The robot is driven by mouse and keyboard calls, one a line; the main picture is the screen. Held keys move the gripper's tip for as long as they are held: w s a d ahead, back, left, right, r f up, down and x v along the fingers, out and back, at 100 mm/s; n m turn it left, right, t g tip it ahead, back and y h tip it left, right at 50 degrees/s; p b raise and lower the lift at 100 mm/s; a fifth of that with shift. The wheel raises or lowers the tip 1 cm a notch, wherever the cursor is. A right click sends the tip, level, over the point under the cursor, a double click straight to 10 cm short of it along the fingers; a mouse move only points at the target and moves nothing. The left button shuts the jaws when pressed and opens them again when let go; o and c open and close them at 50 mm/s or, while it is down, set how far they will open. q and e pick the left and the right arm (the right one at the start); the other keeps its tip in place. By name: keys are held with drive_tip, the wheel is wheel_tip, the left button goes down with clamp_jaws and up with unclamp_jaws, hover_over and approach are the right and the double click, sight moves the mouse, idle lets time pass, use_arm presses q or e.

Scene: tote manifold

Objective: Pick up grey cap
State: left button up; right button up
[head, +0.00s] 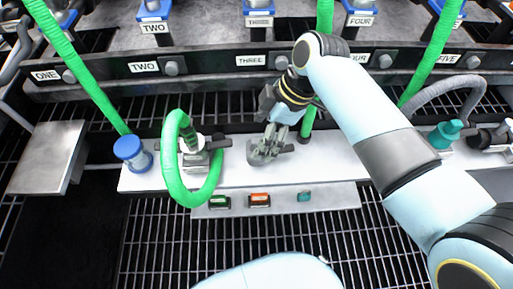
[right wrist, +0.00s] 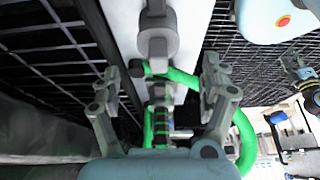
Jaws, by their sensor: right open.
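My right gripper (head: 268,142) is over the white panel (head: 232,163), right of the green hose loop. In the right wrist view my right gripper (right wrist: 160,80) is open, its two fingers well apart with nothing gripped. A grey round fitting (right wrist: 157,36), which looks like the grey cap, sits on the panel beyond the fingertips in that view. Smaller grey and green-striped fittings show between the fingers. In the head view the gripper and arm hide much of this area, so I cannot tell the cap apart there. My left gripper is not in view.
The green hose loop (head: 171,160) stands close left of the gripper. A blue cap (head: 130,149) and a teal cap (head: 445,134) flank it on the panel. Numbered rails (head: 205,64) run behind, with green hoses hanging down. Dark open grating (head: 160,240) lies in front.

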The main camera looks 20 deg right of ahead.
sight(258, 140)
drive_tip(key=shift+x, duration=0.95)
drive_tip(key=shift+a+f+b, duration=0.15)
drive_tip(key=shift+f+b, duration=0.25)
drive_tip(key=shift+f, duration=0.4)
drive_tip(key=b+x, duration=0.2)
drive_tip(key=x, duration=0.2)
drive_tip(key=shift+f+b, duration=0.1)
drive_tip(key=shift+b, duration=0.2)
drive_tip(key=shift+w+f, duration=0.1)
drive_tip(key=shift+f, duration=0.1)
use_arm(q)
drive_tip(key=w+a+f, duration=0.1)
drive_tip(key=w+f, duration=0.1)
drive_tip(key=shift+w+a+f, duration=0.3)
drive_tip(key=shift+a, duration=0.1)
use_arm(e)
drive_tip(key=shift+r, duration=0.1)
drive_tip(key=c, duration=1.3)
drive_tip(key=shift+c, duration=0.2)
